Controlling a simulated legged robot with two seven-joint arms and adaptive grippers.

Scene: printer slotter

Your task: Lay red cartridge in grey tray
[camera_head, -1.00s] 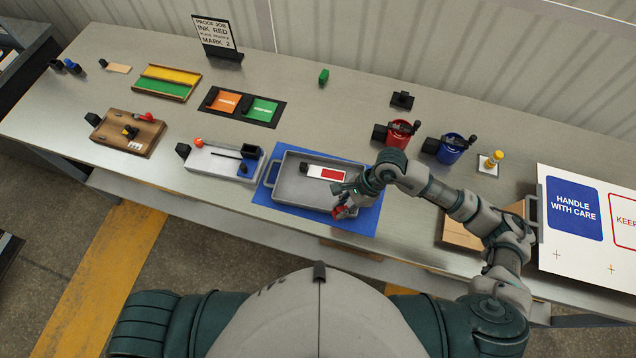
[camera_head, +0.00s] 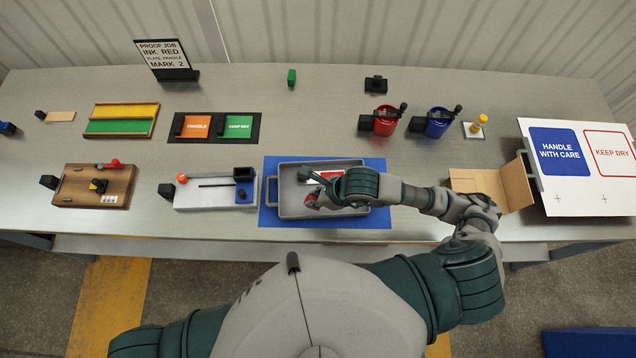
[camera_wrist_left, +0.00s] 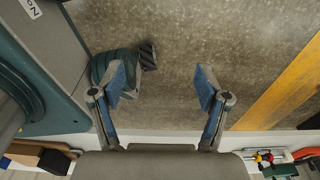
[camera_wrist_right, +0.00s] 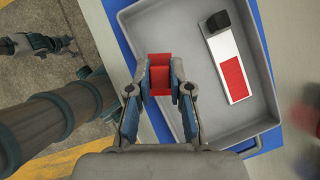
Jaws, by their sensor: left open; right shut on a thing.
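The red cartridge (camera_wrist_right: 160,75) is between the fingers of my right gripper (camera_wrist_right: 160,88), which is shut on it. In the head view, my right gripper (camera_head: 315,199) is over the grey tray (camera_head: 283,187), and the arm partly covers the tray. The right wrist view shows the cartridge beside the tray's near wall; its height above the floor is hard to tell. A white and red strip with a black block (camera_wrist_right: 226,62) lies in the tray (camera_wrist_right: 207,109). My left gripper (camera_wrist_left: 160,88) is open and empty, over the floor and away from the tray.
The tray stands on a blue mat (camera_head: 269,218). A white slotted fixture (camera_head: 216,194) is left of it. An open cardboard box (camera_head: 487,183) and a printed board (camera_head: 578,205) are to the right. Red (camera_head: 384,123) and blue (camera_head: 436,125) pots stand behind.

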